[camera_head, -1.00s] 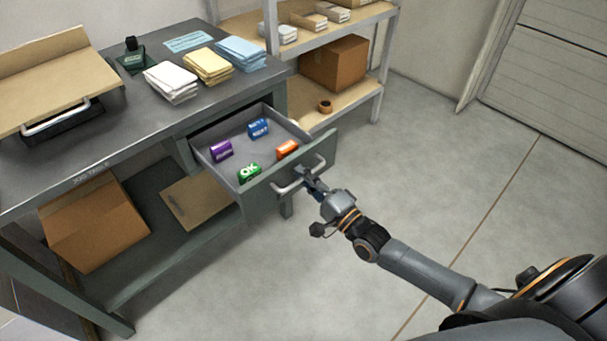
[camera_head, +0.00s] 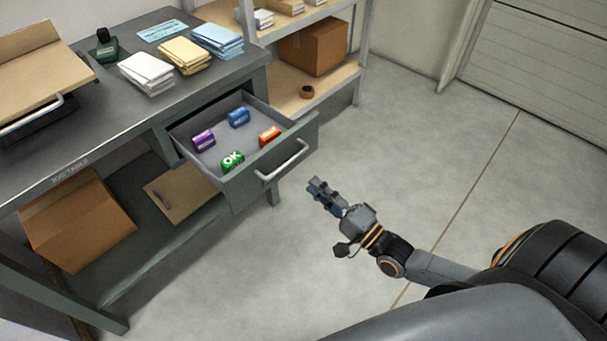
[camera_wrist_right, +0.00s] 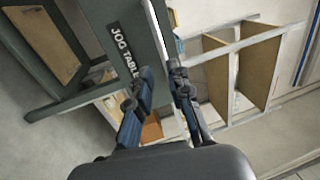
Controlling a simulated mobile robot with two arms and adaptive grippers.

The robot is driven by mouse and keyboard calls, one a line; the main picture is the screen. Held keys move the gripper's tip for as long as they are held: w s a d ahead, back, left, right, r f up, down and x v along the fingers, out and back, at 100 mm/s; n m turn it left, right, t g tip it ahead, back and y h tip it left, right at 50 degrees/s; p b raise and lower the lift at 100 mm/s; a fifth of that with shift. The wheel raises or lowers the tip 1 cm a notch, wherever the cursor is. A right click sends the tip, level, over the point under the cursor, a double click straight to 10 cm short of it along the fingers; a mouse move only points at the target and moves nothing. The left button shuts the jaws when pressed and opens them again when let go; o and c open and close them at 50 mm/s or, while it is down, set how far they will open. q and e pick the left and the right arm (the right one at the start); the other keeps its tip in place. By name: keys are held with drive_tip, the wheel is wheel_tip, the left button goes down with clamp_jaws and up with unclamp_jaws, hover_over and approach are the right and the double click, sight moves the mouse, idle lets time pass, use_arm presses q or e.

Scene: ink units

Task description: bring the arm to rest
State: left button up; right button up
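My right gripper (camera_head: 316,188) is off the drawer, empty, in the air to the right of the drawer handle (camera_head: 284,162). In the right wrist view its two fingers (camera_wrist_right: 160,82) stand apart with nothing between them. The drawer (camera_head: 262,176) of the grey table is pulled open. Inside it stand a purple ink unit (camera_head: 204,141), a blue one (camera_head: 238,117), a green one (camera_head: 231,160) and an orange one (camera_head: 269,136). My left gripper is not in view.
The jog table (camera_head: 115,130) holds white, yellow and blue stacks, a dark green stamp-like item and a tan board. A shelf (camera_head: 335,82) with a cardboard box (camera_head: 313,48) stands behind. The floor (camera_head: 430,150) to the right is clear.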

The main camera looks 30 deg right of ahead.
drive_tip(key=shift+v, duration=0.85)
drive_tip(key=s+a+f+n+g+h, duration=0.1)
drive_tip(key=s+f+n+g+h, duration=0.35)
drive_tip(key=f, duration=1.15)
drive_tip(key=s+a+f+n+g+h, duration=0.1)
drive_tip(key=s+f+n+g, duration=0.5)
drive_tip(key=f, duration=1)
drive_tip(key=s+a+f+n+g+h, duration=0.1)
drive_tip(key=s+a+f+n+g, duration=0.2)
drive_tip(key=s+f+n+g, duration=0.6)
use_arm(q)
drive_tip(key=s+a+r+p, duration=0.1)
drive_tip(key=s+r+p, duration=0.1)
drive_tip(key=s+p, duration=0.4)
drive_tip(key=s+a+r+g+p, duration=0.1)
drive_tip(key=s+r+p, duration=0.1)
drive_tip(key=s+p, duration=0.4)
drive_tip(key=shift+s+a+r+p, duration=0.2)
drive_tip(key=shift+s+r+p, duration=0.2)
drive_tip(key=shift+p, duration=0.65)
use_arm(e)
drive_tip(key=s+d+r+m+t, duration=0.1)
drive_tip(key=s+r, duration=0.2)
drive_tip(key=s, duration=0.4)
drive_tip(key=s+d+r+m, duration=0.2)
drive_tip(key=s+r, duration=0.1)
drive_tip(key=s, duration=0.5)
drive_tip(key=shift+s+t, duration=0.2)
drive_tip(key=shift+t, duration=0.15)
